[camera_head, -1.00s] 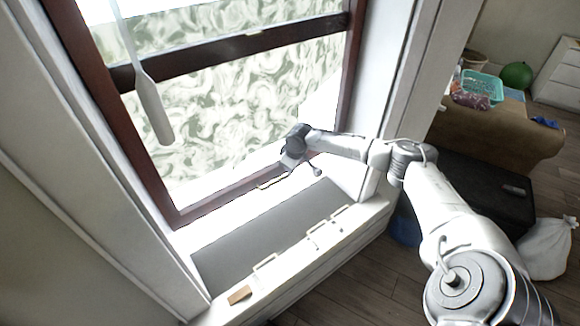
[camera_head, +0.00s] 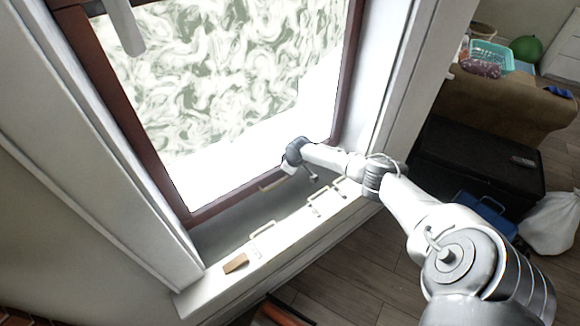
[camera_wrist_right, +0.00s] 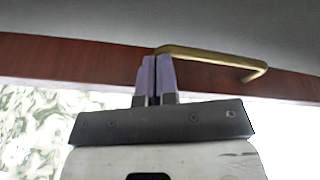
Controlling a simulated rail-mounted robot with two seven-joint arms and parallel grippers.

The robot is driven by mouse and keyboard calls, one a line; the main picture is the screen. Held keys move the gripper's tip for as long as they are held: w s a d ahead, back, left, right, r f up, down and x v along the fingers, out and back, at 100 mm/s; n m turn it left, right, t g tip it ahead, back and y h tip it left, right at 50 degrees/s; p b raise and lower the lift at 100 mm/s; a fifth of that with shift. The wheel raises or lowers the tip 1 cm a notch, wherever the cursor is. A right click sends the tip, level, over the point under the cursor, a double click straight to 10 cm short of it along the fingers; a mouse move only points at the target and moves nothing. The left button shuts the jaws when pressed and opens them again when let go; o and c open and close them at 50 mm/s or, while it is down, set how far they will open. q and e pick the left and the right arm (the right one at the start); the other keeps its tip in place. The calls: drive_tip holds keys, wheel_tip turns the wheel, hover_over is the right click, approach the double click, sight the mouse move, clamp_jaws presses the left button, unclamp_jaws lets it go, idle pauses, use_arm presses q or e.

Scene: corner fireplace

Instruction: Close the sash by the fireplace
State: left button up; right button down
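The sash is a dark red-brown frame with patterned glass. Its bottom rail (camera_head: 222,204) sits above the white sill (camera_head: 215,285), and a gap shows between them. A brass bar handle (camera_wrist_right: 215,57) is on the rail, and it also shows small in the head view (camera_head: 272,184). My right gripper (camera_wrist_right: 156,60) has its purple fingers close together, pointing at the rail at the left end of the handle in the wrist view. No handle bar shows between the fingers. In the head view the right gripper (camera_head: 290,168) is at the rail, its fingertips hard to make out. My left gripper is out of view.
Several small handles (camera_head: 262,229) and a brown block (camera_head: 236,263) are on the sill. A pale paddle-shaped thing (camera_head: 126,28) hangs before the glass. A black chest (camera_head: 470,170), blue crate (camera_head: 485,212) and white bag (camera_head: 550,222) stand at right.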

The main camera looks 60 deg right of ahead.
wheel_tip(320, 180, down, 3)
drive_tip(key=shift+f+b, duration=0.15)
drive_tip(key=shift+b, duration=0.55)
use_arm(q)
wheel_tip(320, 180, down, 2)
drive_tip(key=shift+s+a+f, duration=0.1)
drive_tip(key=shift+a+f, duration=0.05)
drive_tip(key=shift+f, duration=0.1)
use_arm(e)
drive_tip(key=shift+s+f, duration=0.1)
drive_tip(key=shift+f, duration=0.2)
drive_tip(key=shift+r, duration=0.3)
drive_tip(key=r+p, duration=0.5)
drive_tip(key=shift+w+a, duration=0.25)
use_arm(q)
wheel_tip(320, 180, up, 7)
drive_tip(key=p, duration=0.2)
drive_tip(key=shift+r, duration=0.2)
use_arm(e)
drive_tip(key=v, duration=0.9)
drive_tip(key=shift+s, duration=0.15)
